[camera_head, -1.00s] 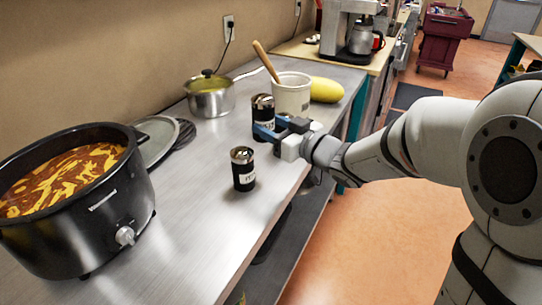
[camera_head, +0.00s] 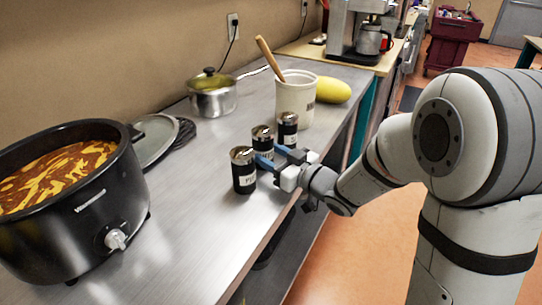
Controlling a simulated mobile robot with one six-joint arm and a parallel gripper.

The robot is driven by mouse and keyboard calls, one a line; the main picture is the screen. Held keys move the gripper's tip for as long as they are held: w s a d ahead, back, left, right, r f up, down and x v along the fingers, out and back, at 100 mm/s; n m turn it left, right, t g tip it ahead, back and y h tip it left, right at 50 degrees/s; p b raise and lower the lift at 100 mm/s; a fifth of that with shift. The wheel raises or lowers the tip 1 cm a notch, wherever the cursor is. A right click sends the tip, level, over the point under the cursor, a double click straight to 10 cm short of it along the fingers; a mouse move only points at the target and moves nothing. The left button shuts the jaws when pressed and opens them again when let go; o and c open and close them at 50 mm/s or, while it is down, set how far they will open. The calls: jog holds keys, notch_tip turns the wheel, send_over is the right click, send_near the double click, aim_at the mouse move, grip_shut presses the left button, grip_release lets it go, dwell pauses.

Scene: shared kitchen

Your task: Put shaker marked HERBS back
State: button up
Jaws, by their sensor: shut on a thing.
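Three dark shakers with silver tops and white labels are at the counter's right edge. The near shaker (camera_head: 243,171) stands upright on the counter. My gripper (camera_head: 269,157) is shut on the middle shaker (camera_head: 262,140), which is upright between the other two. Its lower part is hidden by the fingers, so I cannot tell whether it touches the counter. The far shaker (camera_head: 288,130) stands behind, near the white crock. The labels are too small to read surely, so I cannot tell which is HERBS.
A black slow cooker (camera_head: 75,205) fills the near left of the counter (camera_head: 185,225). A glass lid (camera_head: 153,140), a pot (camera_head: 211,97), a white crock (camera_head: 295,101) with a wooden handle and a yellow melon (camera_head: 333,90) stand farther back. Counter left of the shakers is clear.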

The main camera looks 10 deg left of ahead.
jog(key=shift+s+r, duration=0.1)
jog(key=shift+r, duration=0.05)
jog(key=shift+f, duration=0.2)
jog(key=o, duration=1.2)
jog(key=shift+r, duration=0.1)
